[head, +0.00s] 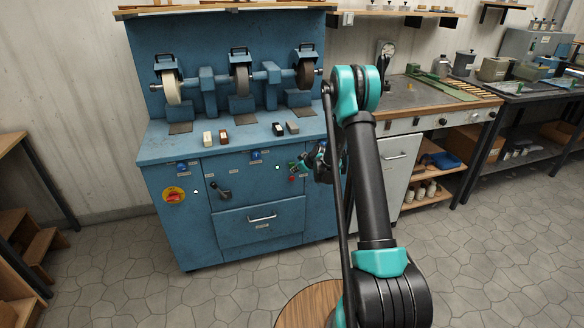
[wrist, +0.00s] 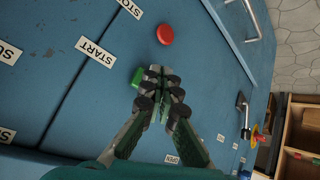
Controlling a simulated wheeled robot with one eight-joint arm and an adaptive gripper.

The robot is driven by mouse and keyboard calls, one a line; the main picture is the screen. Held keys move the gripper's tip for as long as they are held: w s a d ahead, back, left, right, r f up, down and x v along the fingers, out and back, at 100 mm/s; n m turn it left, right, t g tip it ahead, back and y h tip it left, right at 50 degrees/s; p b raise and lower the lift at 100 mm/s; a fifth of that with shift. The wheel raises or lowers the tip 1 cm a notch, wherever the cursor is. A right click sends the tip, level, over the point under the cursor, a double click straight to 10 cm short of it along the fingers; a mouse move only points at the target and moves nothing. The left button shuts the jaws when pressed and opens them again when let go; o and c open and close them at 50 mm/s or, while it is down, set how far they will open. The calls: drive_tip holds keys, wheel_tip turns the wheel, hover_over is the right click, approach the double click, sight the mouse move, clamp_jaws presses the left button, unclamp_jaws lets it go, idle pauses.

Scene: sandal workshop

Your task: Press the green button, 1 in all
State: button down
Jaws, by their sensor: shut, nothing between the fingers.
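The green button (wrist: 137,77) shows in the wrist view on the blue machine front, near a START label (wrist: 95,52). It is partly hidden by my fingertips. My gripper (wrist: 160,76) is shut and empty, its tips right beside the green button; I cannot tell whether they touch it. A round red button (wrist: 165,34) sits above it in that view, near a STOP label. In the head view my gripper (head: 308,162) is at the right part of the blue cabinet front, close to the small green button (head: 291,163).
The blue grinding machine (head: 255,217) has a drawer, a lever handle (head: 222,191) and a red-and-yellow switch (head: 174,195). Brushes or blocks lie on its top. A workbench (head: 420,120) with shelves stands to the right. The floor in front is clear except for a round wooden top (head: 308,303).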

drive_tip(key=s, duration=0.2)
drive_tip(key=s+d, duration=0.1)
drive_tip(key=s, duration=0.1)
drive_tip(key=shift+s+d, duration=0.1)
drive_tip(key=shift+s, duration=0.3)
idle(0.6)
drive_tip(key=s+d+r+m+g+h, duration=0.1)
drive_tip(key=s+d+r+m, duration=0.15)
drive_tip(key=s+r, duration=0.65)
drive_tip(key=s+d+r+m+g+h, duration=0.1)
drive_tip(key=s+d+r+m, duration=0.3)
drive_tip(key=s, duration=0.8)
drive_tip(key=s+d+m+g+h, duration=0.1)
drive_tip(key=s+m, duration=0.1)
drive_tip(key=s, duration=1)
drive_tip(key=s+d+m+h, duration=0.1)
drive_tip(key=s+d+h, duration=0.1)
drive_tip(key=s, duration=1)
drive_tip(key=shift+s+m+g, duration=0.3)
drive_tip(key=shift+m+g, duration=0.05)
drive_tip(key=shift+g, duration=0.05)
